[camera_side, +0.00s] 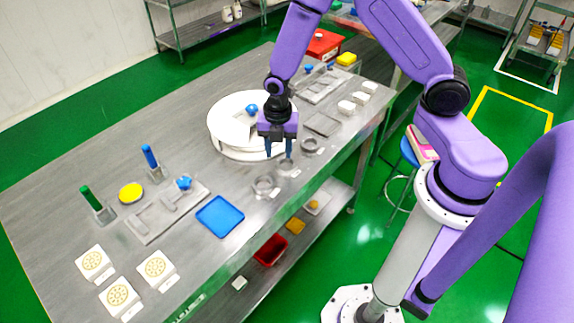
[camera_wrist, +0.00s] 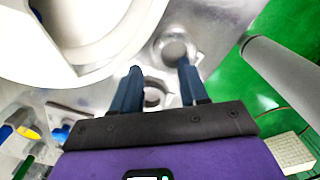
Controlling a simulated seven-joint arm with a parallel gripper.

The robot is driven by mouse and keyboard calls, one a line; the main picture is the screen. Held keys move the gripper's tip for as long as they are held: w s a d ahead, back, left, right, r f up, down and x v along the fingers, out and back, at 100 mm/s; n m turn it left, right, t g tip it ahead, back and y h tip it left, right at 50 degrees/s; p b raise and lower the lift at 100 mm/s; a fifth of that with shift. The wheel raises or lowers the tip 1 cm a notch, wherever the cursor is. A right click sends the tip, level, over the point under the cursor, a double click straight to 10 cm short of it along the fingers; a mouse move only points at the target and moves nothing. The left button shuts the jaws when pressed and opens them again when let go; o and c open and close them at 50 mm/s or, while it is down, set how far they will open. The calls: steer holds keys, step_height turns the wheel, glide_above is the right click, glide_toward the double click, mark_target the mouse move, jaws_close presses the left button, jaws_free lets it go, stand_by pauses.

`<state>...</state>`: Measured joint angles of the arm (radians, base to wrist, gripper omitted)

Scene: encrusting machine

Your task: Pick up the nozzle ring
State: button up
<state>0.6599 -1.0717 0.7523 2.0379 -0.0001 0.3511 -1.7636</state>
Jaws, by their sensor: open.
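Three small grey rings lie in a row along the right edge of the table: a front ring (camera_side: 264,193), a middle ring (camera_side: 287,172) and a back ring (camera_side: 310,150). I cannot tell which is the nozzle ring. My gripper (camera_side: 278,156) points down above the table beside the white round machine, close to the middle ring. Its dark blue fingers are open with nothing between them. In the wrist view the gripper (camera_wrist: 160,66) shows one ring (camera_wrist: 174,61) beyond the fingertips and another ring (camera_wrist: 154,103) lower down between the fingers, partly hidden by the gripper body.
The white round machine (camera_side: 225,128) stands just left of my gripper. A blue tray (camera_side: 220,216), a grey plate with a blue knob (camera_side: 150,222) and white blocks (camera_side: 346,107) are also on the table. The table edge is close on the right.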

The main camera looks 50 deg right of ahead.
mark_target(279, 163)
steer(key=shift+a+f, duration=0.1)
steer(key=shift+f, duration=1.9)
jaws_close()
